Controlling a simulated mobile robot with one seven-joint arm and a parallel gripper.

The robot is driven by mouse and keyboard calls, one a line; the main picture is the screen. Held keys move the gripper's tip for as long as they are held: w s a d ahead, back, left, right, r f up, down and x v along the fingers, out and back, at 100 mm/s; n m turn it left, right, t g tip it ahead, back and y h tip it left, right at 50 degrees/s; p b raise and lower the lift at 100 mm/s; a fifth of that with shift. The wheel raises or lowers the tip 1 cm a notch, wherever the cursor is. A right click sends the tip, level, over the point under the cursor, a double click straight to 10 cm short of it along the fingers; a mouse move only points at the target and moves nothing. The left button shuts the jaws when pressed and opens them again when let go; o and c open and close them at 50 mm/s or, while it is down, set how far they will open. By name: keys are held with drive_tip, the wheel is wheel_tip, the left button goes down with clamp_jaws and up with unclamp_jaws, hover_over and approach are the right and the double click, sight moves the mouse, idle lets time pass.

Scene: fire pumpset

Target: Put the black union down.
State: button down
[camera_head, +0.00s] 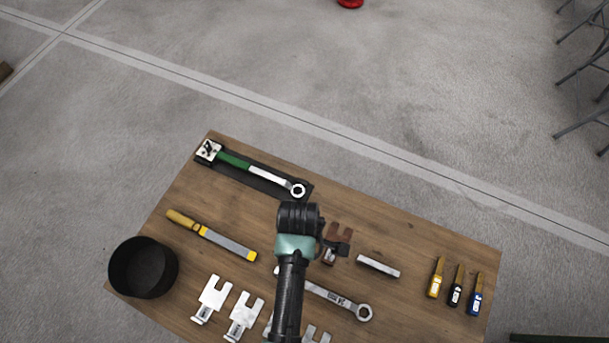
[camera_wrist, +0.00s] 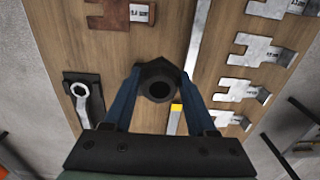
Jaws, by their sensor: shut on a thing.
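A green-handled wrench (camera_head: 240,165) lies at the back and a file (camera_head: 215,236) at the left. A black round container (camera_head: 143,268), steel fork plates (camera_head: 213,296), a spanner (camera_head: 345,304), a rusty plate (camera_head: 342,231) and a metal bar (camera_head: 378,266) surround the arm.

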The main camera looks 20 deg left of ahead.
drive_tip(key=shift+w+f+b, duration=0.1)
drive_tip(key=shift+f+b, duration=0.3)
drive_tip(key=shift+f, duration=2.75)
drive_tip(key=c, duration=0.5)
unclamp_jaws()
drive_tip(key=shift+f, duration=0.15)
wheel_tip(320, 180, up, 12)
drive_tip(key=shift+r+p, duration=0.15)
drive_tip(key=shift+p, duration=0.8)
